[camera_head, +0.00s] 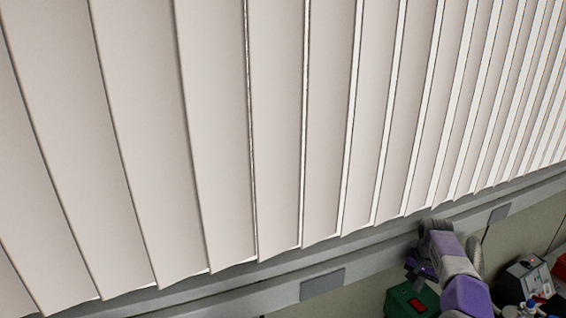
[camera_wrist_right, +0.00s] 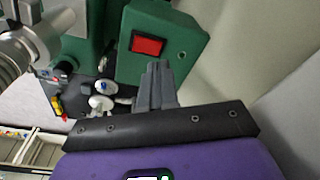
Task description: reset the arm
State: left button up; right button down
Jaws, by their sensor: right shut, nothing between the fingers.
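My right arm, purple and grey, rises from the lower right of the head view. Its right gripper (camera_head: 412,268) is small and dark there, left of the arm's wrist. In the right wrist view the same gripper's grey fingers (camera_wrist_right: 156,70) are together, shut and empty. They point toward a green machine (camera_wrist_right: 190,62) with a red rectangular panel (camera_wrist_right: 148,46); the fingers overlap its lower edge in the picture, and I cannot tell the gap. The green machine (camera_head: 398,297) also shows below the gripper in the head view. My left arm and gripper are not in view.
Vertical white blinds (camera_head: 220,120) fill most of the head view, above a grey wall rail (camera_head: 370,262). A dark-screened instrument (camera_head: 528,278) and red items stand at the far right. The wrist view shows a metal fitting with a ribbed hose (camera_wrist_right: 20,52) at upper left.

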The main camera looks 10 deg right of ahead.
jog(key=s+a+f+g+y+b, duration=0.1)
jog(key=s+a+f+b, duration=0.3)
jog(key=a+f, duration=0.5)
jog(key=s+a+f+y+b, duration=0.2)
jog(key=s+a+f+b, duration=0.1)
jog(key=a+f, duration=0.65)
jog(key=s+a+f+g+y+b, duration=0.1)
jog(key=s+a+f+b, duration=0.3)
jog(key=a+f, duration=0.55)
jog(key=s+a+f+n+b, duration=0.3)
jog(key=s+a+f, duration=0.1)
jog(key=s+f, duration=0.5)
jog(key=s+a+f+n+t+y+b, duration=0.1)
jog(key=s+a+f+n+b, duration=0.2)
jog(key=s+f, duration=0.6)
jog(key=b+x, duration=0.1)
jog(key=x, duration=0.3)
jog(key=shift+s+d, duration=0.2)
jog(key=shift+s, duration=0.15)
